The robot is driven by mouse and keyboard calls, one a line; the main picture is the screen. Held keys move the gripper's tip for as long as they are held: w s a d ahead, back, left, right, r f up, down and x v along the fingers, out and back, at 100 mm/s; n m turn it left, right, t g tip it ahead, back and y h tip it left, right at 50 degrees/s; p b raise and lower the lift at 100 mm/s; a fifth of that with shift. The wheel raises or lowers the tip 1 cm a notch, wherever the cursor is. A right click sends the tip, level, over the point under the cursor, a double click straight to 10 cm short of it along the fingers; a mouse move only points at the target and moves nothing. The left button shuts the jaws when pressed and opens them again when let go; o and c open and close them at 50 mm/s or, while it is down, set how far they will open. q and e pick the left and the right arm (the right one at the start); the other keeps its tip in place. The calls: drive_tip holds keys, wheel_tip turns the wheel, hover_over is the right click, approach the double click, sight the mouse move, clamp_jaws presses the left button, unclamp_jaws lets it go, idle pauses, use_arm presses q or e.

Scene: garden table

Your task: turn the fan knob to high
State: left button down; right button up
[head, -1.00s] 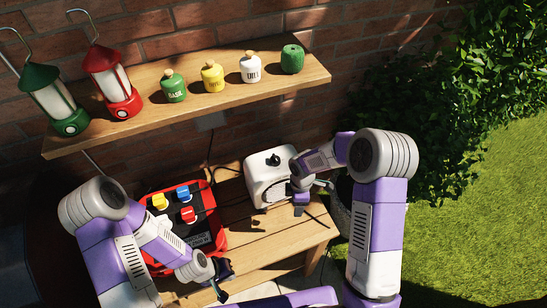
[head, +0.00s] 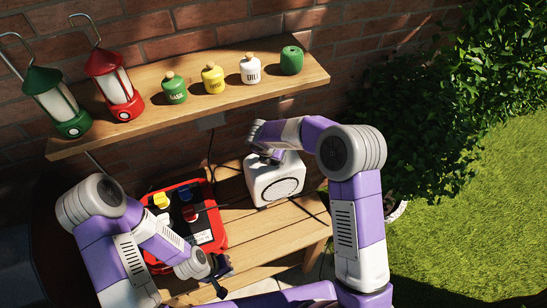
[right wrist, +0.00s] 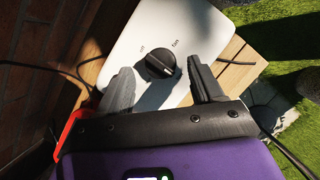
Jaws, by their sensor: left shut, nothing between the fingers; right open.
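The fan (head: 275,180) is a white box with a round grille, standing on the wooden bench below the shelf. In the right wrist view its top face (right wrist: 205,40) carries a black knob (right wrist: 160,62) with printed labels beside it; one seems to read "fan", the other is too small to read. My right gripper (right wrist: 165,80) is open, with one finger on each side of the knob and apart from it. In the head view my right arm hides the knob. My left gripper (head: 221,283) is shut and empty, low in front of the red crate.
A red crate (head: 218,219) with yellow, blue and red items stands left of the fan on the bench (head: 290,235). The shelf (head: 225,108) above holds two lanterns (head: 114,85) and several small canisters (head: 213,78). Dark cables run near the fan.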

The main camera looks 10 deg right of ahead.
drive_tip(key=shift+x, duration=0.85)
drive_tip(key=c, duration=1)
drive_tip(key=shift+c, duration=0.2)
